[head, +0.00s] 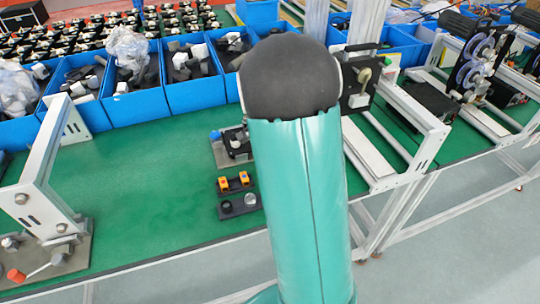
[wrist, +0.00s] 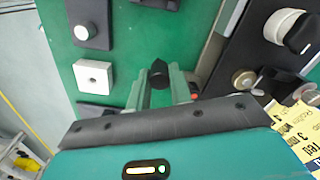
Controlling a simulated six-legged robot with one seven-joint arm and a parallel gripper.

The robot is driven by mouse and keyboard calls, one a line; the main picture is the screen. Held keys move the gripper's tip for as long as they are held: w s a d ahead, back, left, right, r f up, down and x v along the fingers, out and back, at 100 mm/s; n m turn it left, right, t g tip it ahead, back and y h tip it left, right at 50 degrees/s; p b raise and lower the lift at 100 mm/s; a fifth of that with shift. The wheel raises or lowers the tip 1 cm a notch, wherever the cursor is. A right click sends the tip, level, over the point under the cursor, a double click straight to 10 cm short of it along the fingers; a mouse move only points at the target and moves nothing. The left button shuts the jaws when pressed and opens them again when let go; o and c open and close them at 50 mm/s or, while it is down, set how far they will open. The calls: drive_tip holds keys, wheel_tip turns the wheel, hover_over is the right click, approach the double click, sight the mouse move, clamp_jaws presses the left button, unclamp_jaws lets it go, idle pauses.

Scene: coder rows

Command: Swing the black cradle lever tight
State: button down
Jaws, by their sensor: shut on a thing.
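In the wrist view my gripper (wrist: 160,86) reaches over the green bench, its two pale fingers close around a black knob-like end (wrist: 159,72). It looks like the tip of the black cradle lever, and the gripper is shut on it. The rest of the lever and its pivot are hidden by the fingers and gripper body, so its angle cannot be told. In the head view my own arm covers the gripper. A small black-and-grey fixture (head: 236,143) shows partly beside the arm; I cannot tell whether it is the cradle.
A control block (head: 237,186) with orange buttons sits on the bench (head: 140,190). Blue bins (head: 194,92) line the back. White frames stand left (head: 50,170) and right (head: 410,125). A red-tipped lever (head: 17,275) is front left. A white square block (wrist: 93,77) lies near the gripper.

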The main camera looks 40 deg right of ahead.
drive_tip(key=c, duration=1.3)
unclamp_jaws()
drive_tip(key=shift+w, duration=0.1)
drive_tip(key=shift+o, duration=0.2)
wheel_tip(320, 180, up, 14)
drive_tip(key=s+a+r+n+t, duration=0.2)
drive_tip(key=s+a+n, duration=0.6)
drive_tip(key=a, duration=0.3)
drive_tip(key=s+a+r+n+t, duration=0.3)
drive_tip(key=s+a+n, duration=0.5)
drive_tip(key=a, duration=0.3)
drive_tip(key=shift+s+r+t, duration=0.25)
drive_tip(key=shift+s+t, duration=0.05)
drive_tip(key=shift+s, duration=0.6)
